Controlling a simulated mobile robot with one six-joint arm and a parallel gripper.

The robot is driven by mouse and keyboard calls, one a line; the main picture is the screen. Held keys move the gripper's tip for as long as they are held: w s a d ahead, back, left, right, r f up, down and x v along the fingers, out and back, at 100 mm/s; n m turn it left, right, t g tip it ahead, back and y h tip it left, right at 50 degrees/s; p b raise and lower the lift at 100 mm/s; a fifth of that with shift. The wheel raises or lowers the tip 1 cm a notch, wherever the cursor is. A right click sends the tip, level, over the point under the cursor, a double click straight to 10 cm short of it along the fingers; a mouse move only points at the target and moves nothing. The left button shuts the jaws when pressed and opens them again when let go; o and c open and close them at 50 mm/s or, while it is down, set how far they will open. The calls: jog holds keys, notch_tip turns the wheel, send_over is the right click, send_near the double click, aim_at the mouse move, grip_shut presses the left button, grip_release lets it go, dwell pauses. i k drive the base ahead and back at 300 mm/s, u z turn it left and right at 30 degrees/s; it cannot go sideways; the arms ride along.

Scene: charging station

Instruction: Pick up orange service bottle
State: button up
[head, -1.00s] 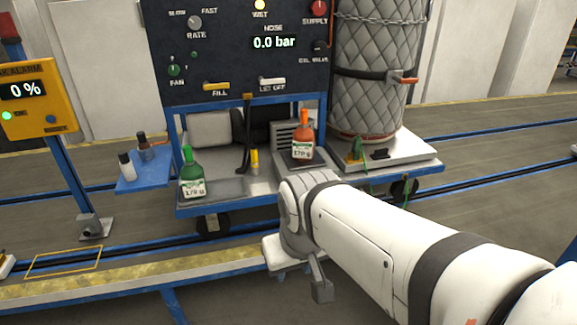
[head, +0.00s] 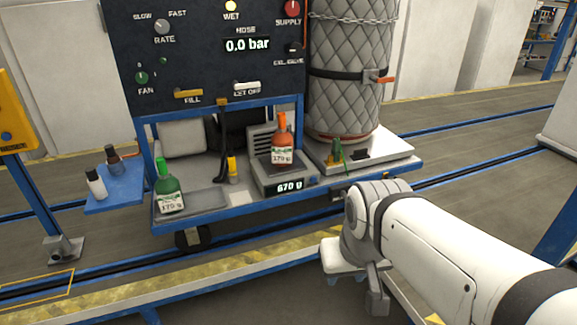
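The orange service bottle (head: 282,146) stands upright on a small scale (head: 270,182) on the blue cart. It has an orange cap and a white label. The scale's display reads about 670 g. My gripper (head: 358,282) hangs low in front of the cart, to the right of the bottle, below it in the picture and apart from it. It points downward and touches nothing that I can see. Its fingers are partly hidden by the wrist, so its opening is unclear.
A green bottle (head: 168,188) stands at the cart's left front. Two small bottles (head: 96,184) sit on a blue side shelf (head: 118,198). A dark control panel (head: 205,55) rises behind. A quilted tank (head: 346,70) stands right of the scale. The floor in front has yellow-edged rails.

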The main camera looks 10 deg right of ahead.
aim_at(282, 141)
jog(key=u, duration=0.05)
jog(key=i, duration=1)
jog(key=z, duration=0.05)
